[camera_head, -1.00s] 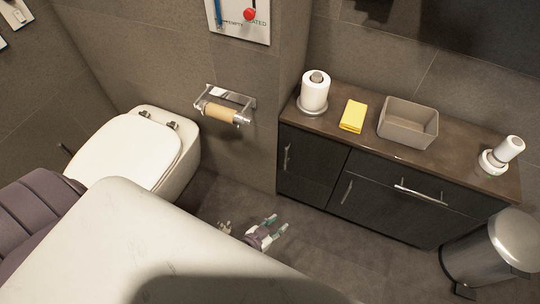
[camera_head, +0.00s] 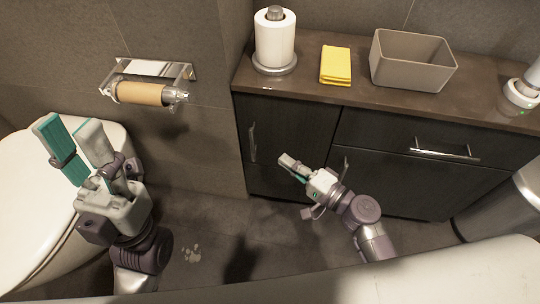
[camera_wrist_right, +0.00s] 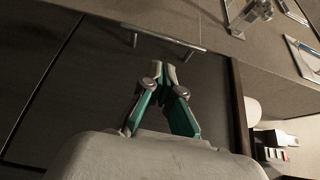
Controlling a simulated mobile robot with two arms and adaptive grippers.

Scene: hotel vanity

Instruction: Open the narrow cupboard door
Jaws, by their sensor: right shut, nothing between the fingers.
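The narrow cupboard door (camera_head: 290,125) is a dark panel at the left end of the vanity and looks closed. Its silver upright bar handle (camera_head: 253,143) is near its left edge. My right gripper (camera_head: 284,162) is shut and empty in front of the door's lower part, its tips right of the handle in the head view. In the right wrist view the shut fingers (camera_wrist_right: 168,70) point toward the handle (camera_wrist_right: 163,40), with a small gap showing. My left gripper (camera_head: 72,135) is open and empty, in front of the toilet, away from the vanity.
A paper roll on a stand (camera_head: 275,40), a yellow cloth (camera_head: 336,65) and a grey bin (camera_head: 412,60) stand on the vanity top (camera_head: 300,88). A wide drawer (camera_head: 400,130) is to the right. A metal trash can (camera_head: 510,210) stands at far right. A toilet-roll holder (camera_head: 150,90) is on the wall.

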